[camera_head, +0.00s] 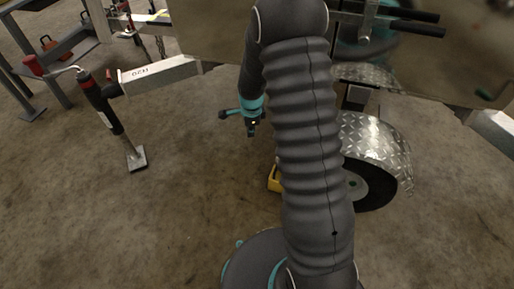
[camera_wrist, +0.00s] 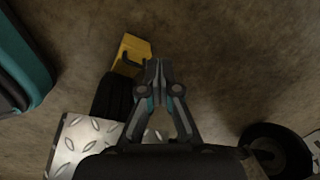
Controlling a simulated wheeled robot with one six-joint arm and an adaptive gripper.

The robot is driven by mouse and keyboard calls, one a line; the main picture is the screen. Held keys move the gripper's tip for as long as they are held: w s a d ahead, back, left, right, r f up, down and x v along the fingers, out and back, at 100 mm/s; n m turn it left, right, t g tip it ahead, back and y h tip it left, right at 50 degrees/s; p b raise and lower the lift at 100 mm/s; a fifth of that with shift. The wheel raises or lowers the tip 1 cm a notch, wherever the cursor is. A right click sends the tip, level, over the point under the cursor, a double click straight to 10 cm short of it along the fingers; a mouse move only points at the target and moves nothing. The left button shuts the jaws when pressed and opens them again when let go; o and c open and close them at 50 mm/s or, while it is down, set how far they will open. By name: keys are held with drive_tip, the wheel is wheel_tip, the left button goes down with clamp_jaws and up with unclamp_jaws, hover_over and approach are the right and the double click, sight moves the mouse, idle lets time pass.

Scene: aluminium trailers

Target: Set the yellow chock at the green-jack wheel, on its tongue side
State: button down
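The yellow chock (camera_head: 274,178) stands on the floor against or very near the left side of the trailer wheel (camera_head: 372,188), partly hidden by my arm in the head view. In the wrist view, the chock (camera_wrist: 133,50) has a dark handle and sits at the end of the black tyre (camera_wrist: 112,97); I cannot tell if they touch. My gripper (camera_head: 251,130) is left of the chock in the head view, apart from it. In the wrist view its fingertips (camera_wrist: 158,68) are together and empty, just right of the chock. No green jack is clearly visible.
A diamond-plate fender (camera_head: 372,138) covers the wheel. A jack with red and black parts (camera_head: 102,105) stands on a foot plate at the left, beside the trailer tongue (camera_head: 160,73). A dark round object (camera_wrist: 272,145) is at lower right in the wrist view. Floor between is clear.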

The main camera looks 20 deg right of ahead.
drive_tip(key=s+a+r+n+t, duration=0.1)
drive_tip(key=s+r+n, duration=0.4)
drive_tip(key=r, duration=0.6)
drive_tip(key=s+a+r+n+t, duration=0.1)
drive_tip(key=s+r+n, duration=0.4)
drive_tip(key=r, duration=0.6)
drive_tip(key=s+r+n+t, duration=0.1)
drive_tip(key=s+r+n, duration=0.3)
drive_tip(key=s, duration=0.6)
drive_tip(key=s+a+r+n+t, duration=0.1)
drive_tip(key=s+r+n, duration=0.4)
drive_tip(key=s, duration=0.5)
drive_tip(key=shift+s, duration=0.1)
